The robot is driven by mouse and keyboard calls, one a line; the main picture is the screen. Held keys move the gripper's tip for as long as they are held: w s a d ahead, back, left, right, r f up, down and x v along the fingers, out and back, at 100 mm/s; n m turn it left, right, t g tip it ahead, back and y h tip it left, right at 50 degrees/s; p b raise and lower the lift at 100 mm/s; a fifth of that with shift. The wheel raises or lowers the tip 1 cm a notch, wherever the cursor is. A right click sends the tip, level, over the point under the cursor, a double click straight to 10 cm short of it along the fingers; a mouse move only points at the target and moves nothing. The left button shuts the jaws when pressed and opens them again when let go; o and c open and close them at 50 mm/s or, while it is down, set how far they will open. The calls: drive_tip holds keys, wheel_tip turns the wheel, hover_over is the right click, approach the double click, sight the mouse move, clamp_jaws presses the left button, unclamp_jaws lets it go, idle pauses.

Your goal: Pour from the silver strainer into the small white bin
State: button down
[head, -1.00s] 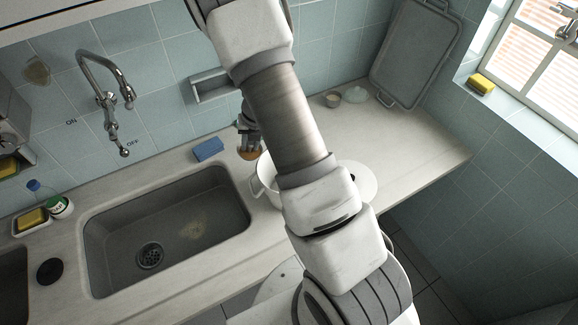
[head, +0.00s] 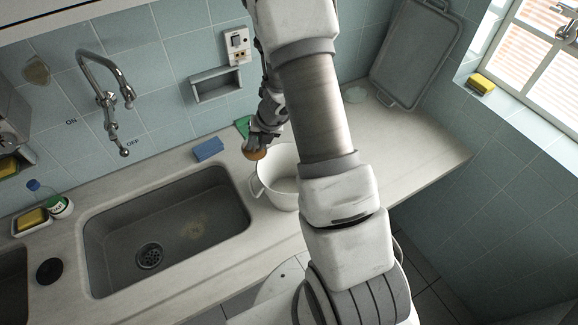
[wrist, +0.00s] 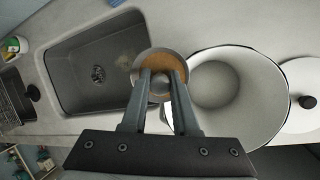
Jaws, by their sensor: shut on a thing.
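The silver strainer (wrist: 137,74) is a small round metal cup in the wrist view, with orange-brown inside. My gripper (wrist: 160,76) is shut on it. In the head view the strainer (head: 256,155) shows as a small orange-brown shape below my gripper (head: 262,143), partly hidden by the fingers. The white bin (head: 276,193) is a round, pot-like vessel with a side handle, standing on the counter and partly hidden by my arm. In the wrist view the open, empty-looking bin (wrist: 240,95) is just right of the strainer. The strainer appears at the bin's left rim, not over its middle.
A sink (head: 165,225) lies left of the bin, with a tap (head: 103,90) above it. A blue sponge (head: 208,149) and a green object (head: 243,126) are near the wall. A white lid (wrist: 303,78) lies right of the bin. A grey tray (head: 415,50) leans at the back right.

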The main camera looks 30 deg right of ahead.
sight(263, 153)
drive_tip(key=shift+s+d+r+t+y, duration=0.25)
drive_tip(key=shift+s+d+t+y, duration=0.35)
drive_tip(key=shift+s+d, duration=0.25)
idle(0.4)
drive_tip(key=shift+s+d+f+b, duration=0.1)
drive_tip(key=shift+d+f+b, duration=0.15)
drive_tip(key=shift+b, duration=0.15)
drive_tip(key=shift+s+d+f+t+y+b, duration=0.4)
drive_tip(key=shift+s+d+t+y+b, duration=0.25)
drive_tip(key=shift+b, duration=0.65)
drive_tip(key=shift+s+d+r+t+y+b, duration=0.1)
drive_tip(key=shift+s+d+t+y+b, duration=0.15)
drive_tip(key=shift+t+y+b, duration=0.5)
drive_tip(key=shift+s+d+t+y+b, duration=0.2)
drive_tip(key=shift+d+b, duration=0.05)
drive_tip(key=shift+b, duration=0.85)
drive_tip(key=shift+s+d+m+t+y+b, duration=0.25)
drive_tip(key=shift+t+y+b, duration=0.5)
drive_tip(key=shift+b, duration=1)
drive_tip(key=shift+s+d+m+t+y+b, duration=0.1)
drive_tip(key=shift+s+d+t+y+b, duration=0.45)
drive_tip(key=shift+b, duration=1.15)
drive_tip(key=shift+d+t+y+b, duration=0.15)
drive_tip(key=shift+t+y+b, duration=0.25)
drive_tip(key=shift+b, duration=0.45)
